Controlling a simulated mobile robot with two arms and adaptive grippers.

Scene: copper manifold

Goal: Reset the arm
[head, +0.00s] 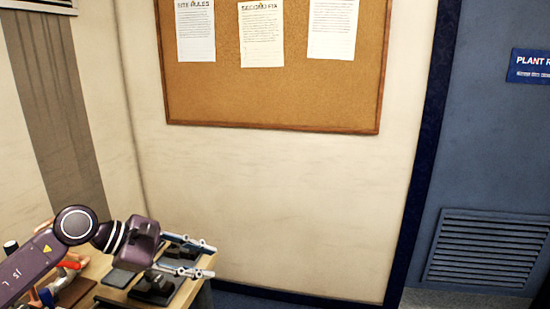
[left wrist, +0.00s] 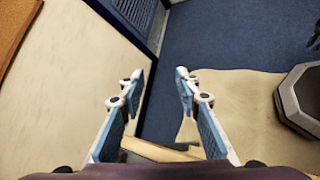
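My left arm (head: 30,268) comes in from the lower left in the head view. My left gripper (head: 209,261) is at its end, over the right end of a wooden table (head: 202,270). Its two blue-and-white fingers are apart, with nothing between them. In the left wrist view the left gripper (left wrist: 160,79) is also open and empty, with floor and wall beyond it. My right gripper is not seen in the head view. A small dark shape cut off at the wrist view's right edge is too partial to name.
The table holds black items (head: 155,287), a dark flat pad (head: 118,278) and a red-handled thing (head: 70,265). A corkboard (head: 275,95) with papers hangs on the wall (head: 290,200). A blue door (head: 490,150) with a vent (head: 487,250) is at right. Blue floor (left wrist: 225,40) lies open.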

